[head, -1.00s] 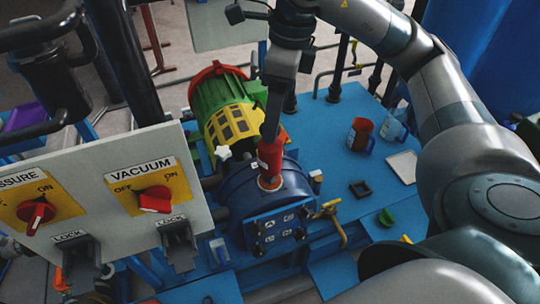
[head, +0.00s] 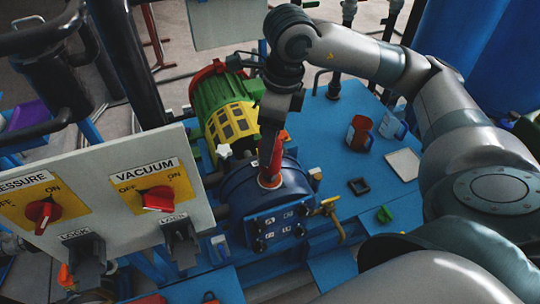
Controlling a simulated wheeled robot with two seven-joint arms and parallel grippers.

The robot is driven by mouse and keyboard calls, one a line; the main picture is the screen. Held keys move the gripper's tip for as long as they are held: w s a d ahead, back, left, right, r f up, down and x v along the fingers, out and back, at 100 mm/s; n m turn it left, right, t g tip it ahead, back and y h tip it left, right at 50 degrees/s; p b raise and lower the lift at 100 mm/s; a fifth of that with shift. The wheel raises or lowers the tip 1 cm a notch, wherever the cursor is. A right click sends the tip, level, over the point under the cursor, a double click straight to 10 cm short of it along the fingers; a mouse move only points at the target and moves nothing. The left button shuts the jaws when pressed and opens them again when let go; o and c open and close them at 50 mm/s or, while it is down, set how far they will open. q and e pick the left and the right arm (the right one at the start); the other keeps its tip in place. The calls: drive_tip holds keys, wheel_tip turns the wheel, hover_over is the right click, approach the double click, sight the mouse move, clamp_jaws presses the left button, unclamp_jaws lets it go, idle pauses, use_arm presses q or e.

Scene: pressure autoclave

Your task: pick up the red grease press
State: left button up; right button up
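The red grease press (head: 278,152) appears to be the red cylinder standing on top of the blue drum (head: 240,188) in the middle of the head view. My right gripper (head: 268,152) points down at it from above, and its dark fingers cover much of the cylinder's near left side. The fingers overlap the press in the picture, but their gap is hidden, so I cannot tell whether they are closed on it. My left gripper is out of view.
A green and yellow motor (head: 228,115) with a red end stands behind the drum. The control panel (head: 115,215) with red switches is at front left. A red mug (head: 359,133), a blue-handled jug (head: 392,124), a white tray (head: 404,164) and a black square frame (head: 359,186) are on the blue table.

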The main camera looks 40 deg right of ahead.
drive_tip(key=shift+f+p, duration=0.4)
drive_tip(key=shift+f, duration=0.05)
drive_tip(key=f, duration=0.1)
drive_tip(key=f+p, duration=0.1)
drive_tip(key=f, duration=0.1)
drive_tip(key=shift+w+a, duration=0.15)
drive_tip(key=shift+a, duration=0.05)
drive_tip(key=shift+w+f+p, duration=0.1)
drive_tip(key=shift+f+p, duration=0.2)
drive_tip(key=shift+f, duration=0.25)
clamp_jaws()
drive_tip(key=shift+r, duration=0.2)
